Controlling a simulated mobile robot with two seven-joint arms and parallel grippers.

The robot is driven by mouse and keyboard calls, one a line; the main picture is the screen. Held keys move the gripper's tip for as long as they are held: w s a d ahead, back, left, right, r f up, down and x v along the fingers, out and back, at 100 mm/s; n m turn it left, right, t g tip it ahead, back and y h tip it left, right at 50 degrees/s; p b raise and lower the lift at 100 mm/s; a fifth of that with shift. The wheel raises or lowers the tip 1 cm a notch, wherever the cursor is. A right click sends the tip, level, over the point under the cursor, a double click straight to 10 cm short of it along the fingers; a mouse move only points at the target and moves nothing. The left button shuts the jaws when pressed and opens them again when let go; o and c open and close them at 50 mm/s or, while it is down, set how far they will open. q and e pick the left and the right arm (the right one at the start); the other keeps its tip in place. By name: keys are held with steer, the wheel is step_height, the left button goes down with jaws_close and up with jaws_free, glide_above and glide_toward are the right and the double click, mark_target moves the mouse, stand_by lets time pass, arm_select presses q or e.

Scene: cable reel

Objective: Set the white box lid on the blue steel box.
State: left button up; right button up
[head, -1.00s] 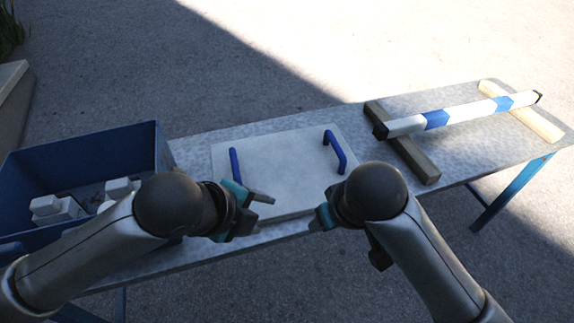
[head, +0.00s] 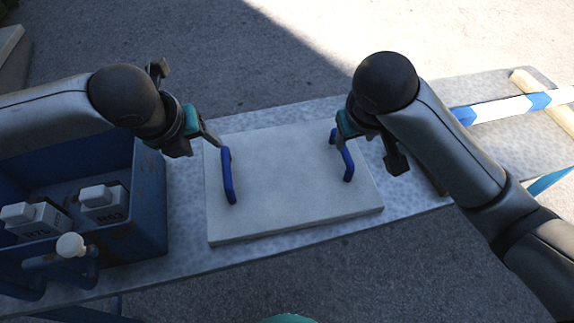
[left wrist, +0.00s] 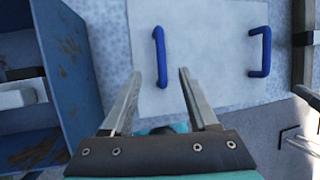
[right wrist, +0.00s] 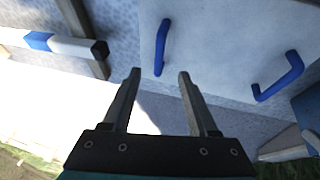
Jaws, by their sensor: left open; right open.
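The white box lid (head: 285,205) lies flat on the grey metal table, with a blue handle at each side. The left handle (head: 228,176) and the right handle (head: 347,162) stand up from it. My left gripper (head: 217,141) is open and empty near the far end of the left handle; in the left wrist view the handle (left wrist: 160,56) lies ahead of the spread fingers. My right gripper (head: 338,140) is open by the far end of the right handle, which shows ahead of its fingers in the right wrist view (right wrist: 162,46). The blue steel box (head: 152,205) stands open-topped left of the lid.
Grey blocks with white tops (head: 103,200) sit inside the box. A blue bracket with a white knob (head: 70,245) is at its near side. A white and blue striped bar (head: 510,106) rests on wooden supports at the right. Bare table (head: 188,225) shows between box and lid.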

mark_target(224, 159)
arm_select(q)
steer(key=x, duration=1.5)
steer(key=shift+f, duration=0.15)
arm_select(e)
steer(key=x, duration=1.5)
steer(key=shift+f, duration=0.1)
arm_select(q)
jaws_close()
arm_select(e)
jaws_close()
arm_select(q)
steer(key=shift+w, duration=0.15)
arm_select(e)
steer(key=shift+w, duration=0.1)
